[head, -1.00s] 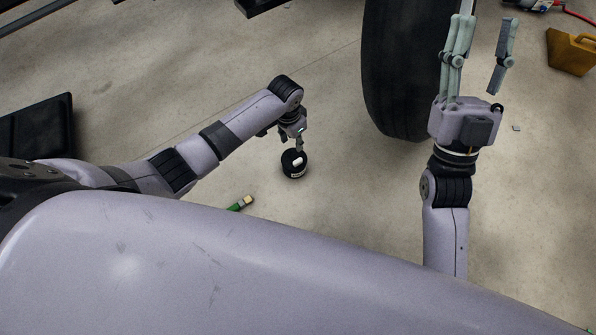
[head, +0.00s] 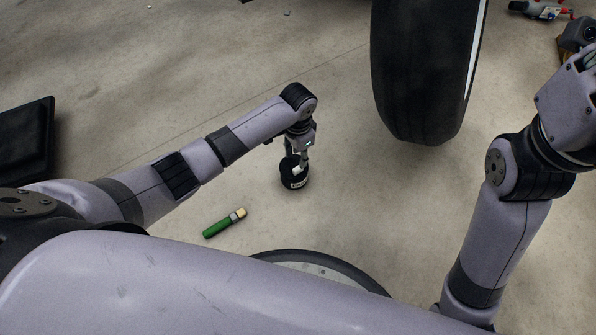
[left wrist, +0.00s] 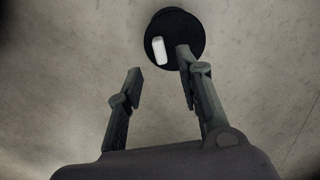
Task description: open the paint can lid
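My left gripper (head: 300,165) points down at the can. In the left wrist view its two fingers (left wrist: 160,65) are spread with nothing between them; the right finger's tip overlaps the can's rim, and I cannot tell whether it touches. My right gripper's fingers are out of view; only its wrist and palm show at the right edge.
A green-handled brush (head: 224,224) lies on the floor left of the can. A large black tire (head: 420,70) stands to the right behind it. A round dark-rimmed object (head: 320,268) shows at bottom centre. A red and grey tool (head: 540,10) lies at top right.

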